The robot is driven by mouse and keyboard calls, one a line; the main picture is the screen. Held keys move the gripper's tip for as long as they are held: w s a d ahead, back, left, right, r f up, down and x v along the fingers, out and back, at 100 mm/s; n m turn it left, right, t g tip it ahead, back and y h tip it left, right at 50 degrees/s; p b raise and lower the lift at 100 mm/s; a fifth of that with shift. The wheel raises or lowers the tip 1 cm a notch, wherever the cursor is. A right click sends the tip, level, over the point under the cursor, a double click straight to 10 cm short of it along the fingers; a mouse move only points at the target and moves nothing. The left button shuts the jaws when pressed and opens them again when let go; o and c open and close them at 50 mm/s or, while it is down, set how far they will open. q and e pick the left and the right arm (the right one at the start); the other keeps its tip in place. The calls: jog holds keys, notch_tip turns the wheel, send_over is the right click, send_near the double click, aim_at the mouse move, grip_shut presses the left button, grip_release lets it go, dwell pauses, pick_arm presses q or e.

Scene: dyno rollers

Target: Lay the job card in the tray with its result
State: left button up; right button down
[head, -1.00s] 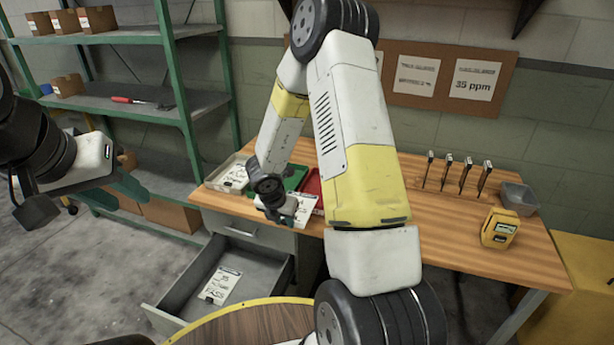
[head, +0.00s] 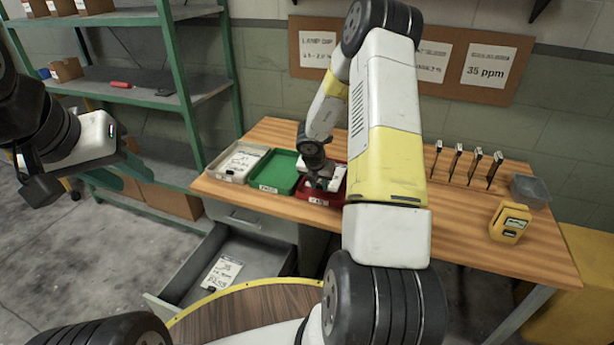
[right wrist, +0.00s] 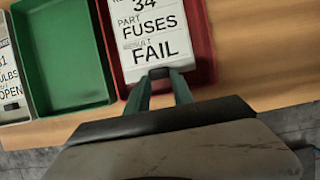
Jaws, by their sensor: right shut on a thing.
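My right gripper (head: 322,186) is shut on a white job card, which reads 34, FUSES, FAIL in the right wrist view (right wrist: 150,38). The card is over the red tray (right wrist: 205,42); I cannot tell whether it touches the tray floor. In the head view the red tray (head: 312,199) is partly hidden by my right arm and gripper. The green tray (head: 276,170) beside it is empty. The cream tray (head: 217,173) at the left holds a card (head: 241,163) reading BULBS, OPEN. My left gripper (head: 125,184) is open and empty at the left.
An open drawer (head: 190,286) below the bench holds a card (head: 222,272) marked PASS. A yellow meter (head: 509,222), a grey bin (head: 529,190) and several upright probes (head: 476,165) stand on the right of the bench. A green shelf (head: 172,75) stands at left.

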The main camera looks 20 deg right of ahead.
jog(key=x, duration=0.3)
jog(key=shift+s+d, duration=0.15)
jog(key=shift+d, duration=0.05)
jog(key=shift+f, duration=0.4)
jog(key=c, duration=1.1)
grip_release()
jog(key=shift+f, duration=0.1)
